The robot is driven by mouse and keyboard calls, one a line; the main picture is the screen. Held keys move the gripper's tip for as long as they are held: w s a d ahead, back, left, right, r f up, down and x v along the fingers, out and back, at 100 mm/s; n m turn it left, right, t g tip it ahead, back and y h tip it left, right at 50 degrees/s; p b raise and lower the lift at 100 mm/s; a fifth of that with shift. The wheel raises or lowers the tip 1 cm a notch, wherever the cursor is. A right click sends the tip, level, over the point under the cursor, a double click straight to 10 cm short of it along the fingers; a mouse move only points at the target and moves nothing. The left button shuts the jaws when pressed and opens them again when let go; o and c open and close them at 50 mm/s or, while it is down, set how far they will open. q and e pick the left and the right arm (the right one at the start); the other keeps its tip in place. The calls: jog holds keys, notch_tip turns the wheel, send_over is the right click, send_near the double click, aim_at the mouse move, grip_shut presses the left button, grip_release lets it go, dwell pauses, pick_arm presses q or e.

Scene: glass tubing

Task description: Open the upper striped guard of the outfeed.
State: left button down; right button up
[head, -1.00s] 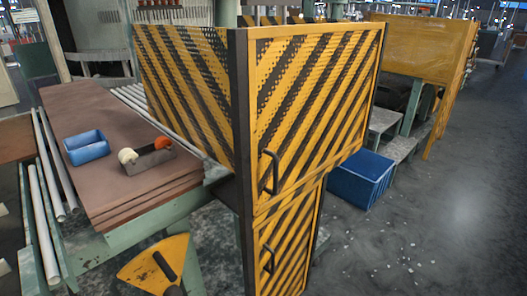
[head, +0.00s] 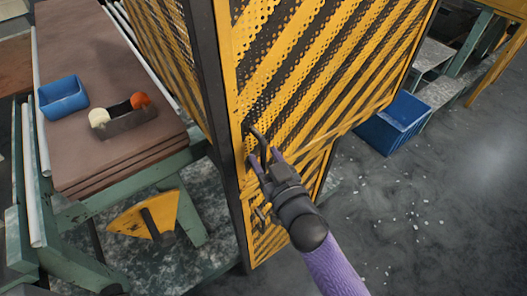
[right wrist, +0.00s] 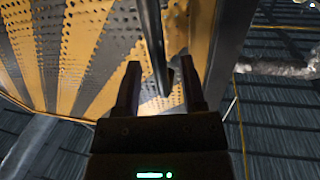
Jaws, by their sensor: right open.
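The upper striped guard (head: 320,65) is a perforated yellow-and-black panel. It looks closed against the dark corner post (head: 207,70). Its dark bar handle (head: 256,137) is near the panel's lower left corner. My right gripper (head: 262,162) is open at this handle. In the right wrist view, the handle bar (right wrist: 153,45) reaches down between the two open fingers (right wrist: 160,78), and I cannot tell whether they touch it. The lower striped guard (head: 254,244) is below, partly hidden by my right gripper and arm. My left gripper is not in view.
A blue crate (head: 398,122) stands on the floor behind the guard. The floor at right is open, with scattered bits.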

jog(key=shift+w+a, duration=0.35)
jog(key=shift+w, duration=0.3)
grip_shut()
dwell(0.5)
dwell(0.5)
